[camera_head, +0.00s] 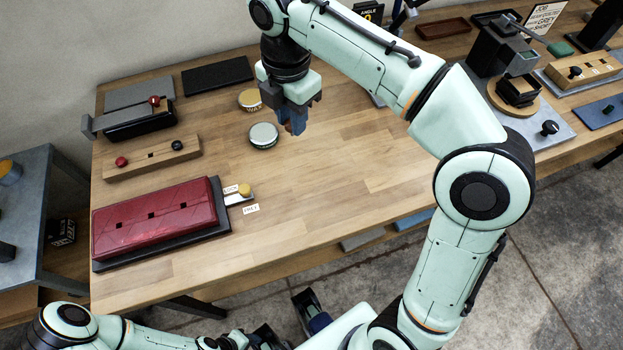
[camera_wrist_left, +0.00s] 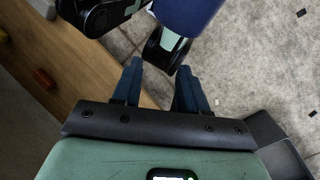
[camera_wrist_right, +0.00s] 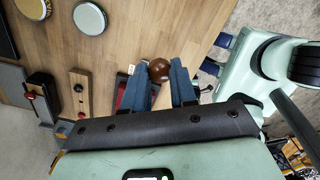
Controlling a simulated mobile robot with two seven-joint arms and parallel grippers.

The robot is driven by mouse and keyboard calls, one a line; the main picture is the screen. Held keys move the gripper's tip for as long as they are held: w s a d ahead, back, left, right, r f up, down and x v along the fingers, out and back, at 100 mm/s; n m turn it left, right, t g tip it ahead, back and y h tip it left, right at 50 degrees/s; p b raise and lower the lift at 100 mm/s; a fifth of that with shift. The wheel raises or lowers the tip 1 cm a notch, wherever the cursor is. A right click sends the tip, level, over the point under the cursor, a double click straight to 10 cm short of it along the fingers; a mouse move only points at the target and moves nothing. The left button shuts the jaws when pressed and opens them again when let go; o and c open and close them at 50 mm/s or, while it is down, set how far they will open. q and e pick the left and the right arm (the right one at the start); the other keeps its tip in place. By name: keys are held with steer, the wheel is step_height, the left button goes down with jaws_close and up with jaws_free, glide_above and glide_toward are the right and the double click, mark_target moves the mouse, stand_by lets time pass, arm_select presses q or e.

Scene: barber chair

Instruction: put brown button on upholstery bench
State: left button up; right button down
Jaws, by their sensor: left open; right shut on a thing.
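My right gripper (camera_head: 292,122) is shut on the brown button (camera_wrist_right: 159,70), a round glossy brown piece between its blue fingertips. It hangs above the wooden table, just right of the round tins. In the head view the button is mostly hidden by the fingers. A red upholstered pad (camera_head: 150,222) with several small square dark holes lies on a dark base at the table's front left; it may be the upholstery bench. The held button is apart from it, up and to the right. My left gripper (camera_wrist_left: 157,85) is open and empty, low beyond the table's front edge.
A wooden strip (camera_head: 150,158) with red and black knobs lies behind the pad. A yellow-knobbed slider (camera_head: 244,190) sits at its right end. A pale-lidded tin (camera_head: 263,136) and a wax tin (camera_head: 250,100) stand near the gripper. The table's middle is clear.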

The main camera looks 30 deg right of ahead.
steer(key=shift+d+f, duration=0.1)
steer(key=shift+f, duration=0.25)
step_height(320, 180, down, 15)
steer(key=b, duration=0.4)
steer(key=shift+r, duration=0.15)
steer(key=shift+f+b, duration=0.6)
steer(key=shift+f, duration=1.7)
steer(key=shift+f, duration=0.1)
steer(key=c, duration=1.3)
jaws_free()
steer(key=shift+f, duration=0.1)
steer(key=o, duration=0.4)
